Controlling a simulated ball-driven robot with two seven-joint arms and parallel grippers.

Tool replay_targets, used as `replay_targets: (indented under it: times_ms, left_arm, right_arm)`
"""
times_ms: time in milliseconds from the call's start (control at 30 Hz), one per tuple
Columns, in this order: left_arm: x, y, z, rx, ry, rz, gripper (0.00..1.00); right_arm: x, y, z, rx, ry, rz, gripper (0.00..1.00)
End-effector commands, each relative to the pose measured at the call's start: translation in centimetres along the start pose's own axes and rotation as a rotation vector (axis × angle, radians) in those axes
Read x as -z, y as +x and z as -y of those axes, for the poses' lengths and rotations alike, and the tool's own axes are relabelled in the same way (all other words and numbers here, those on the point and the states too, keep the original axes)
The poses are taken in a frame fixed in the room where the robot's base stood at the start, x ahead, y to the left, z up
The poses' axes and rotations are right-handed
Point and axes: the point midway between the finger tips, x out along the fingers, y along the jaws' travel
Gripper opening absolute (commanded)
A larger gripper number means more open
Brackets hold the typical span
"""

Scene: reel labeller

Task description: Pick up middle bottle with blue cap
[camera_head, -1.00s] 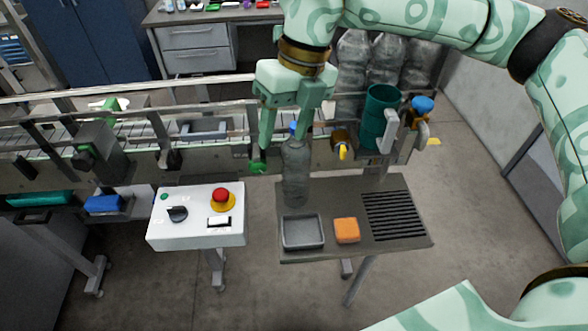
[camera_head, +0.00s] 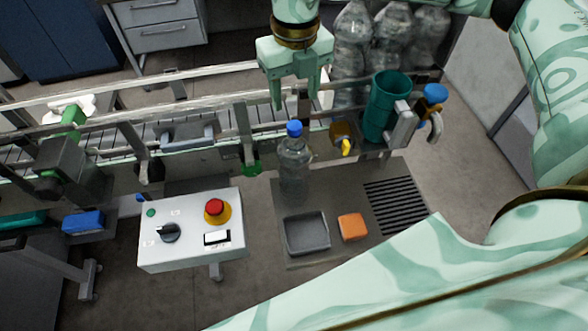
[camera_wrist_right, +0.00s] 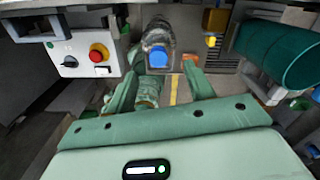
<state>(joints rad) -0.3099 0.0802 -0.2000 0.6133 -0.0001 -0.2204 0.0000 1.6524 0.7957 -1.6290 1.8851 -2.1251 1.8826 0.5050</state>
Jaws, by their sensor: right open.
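A clear bottle (camera_head: 293,172) with a blue cap (camera_head: 294,128) stands upright near the back left of the grey stand (camera_head: 340,196). In the wrist view the bottle (camera_wrist_right: 158,32) shows beyond the fingertips, its blue cap (camera_wrist_right: 158,57) lined up with the gap between them. My right gripper (camera_head: 291,108) is open and empty, fingers pointing down. In the head view its tips lie just above the cap, apart from it. In the wrist view its fingers (camera_wrist_right: 160,74) are spread. My left gripper is not in view.
A conveyor rail (camera_head: 200,132) runs behind the bottle. A grey tray (camera_head: 306,249) and orange sponge (camera_head: 352,227) lie in front. A green cup (camera_head: 383,105) and yellow-handled valve (camera_head: 342,137) are at right. A white control box (camera_head: 190,250) is at left. Several large clear bottles (camera_head: 390,40) stand behind.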

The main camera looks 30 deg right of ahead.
Motion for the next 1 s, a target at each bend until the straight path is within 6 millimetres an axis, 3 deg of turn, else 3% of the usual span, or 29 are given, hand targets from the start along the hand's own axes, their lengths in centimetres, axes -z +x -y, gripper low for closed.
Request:
replay_targets:
  times_ms: [100, 367, 600, 867, 1000]
  left_arm:
    - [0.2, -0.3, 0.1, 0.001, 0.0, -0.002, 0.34]
    - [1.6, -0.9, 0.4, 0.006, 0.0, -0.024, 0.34]
    - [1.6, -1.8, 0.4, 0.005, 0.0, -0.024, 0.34]
    - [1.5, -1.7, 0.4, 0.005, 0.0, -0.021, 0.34]
    - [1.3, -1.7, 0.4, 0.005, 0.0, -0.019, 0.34]
  right_arm:
    - [0.0, 2.0, 0.0, 0.0, -0.001, -0.001, 0.53]
    - [0.4, 4.4, -0.2, 0.0, -0.002, -0.002, 0.53]
    - [0.8, 8.0, -0.4, 0.0, -0.002, -0.001, 0.53]
    - [0.8, 8.6, -0.4, -0.001, -0.002, 0.002, 0.53]
    - [0.8, 8.6, -0.4, -0.001, -0.002, 0.002, 0.2]
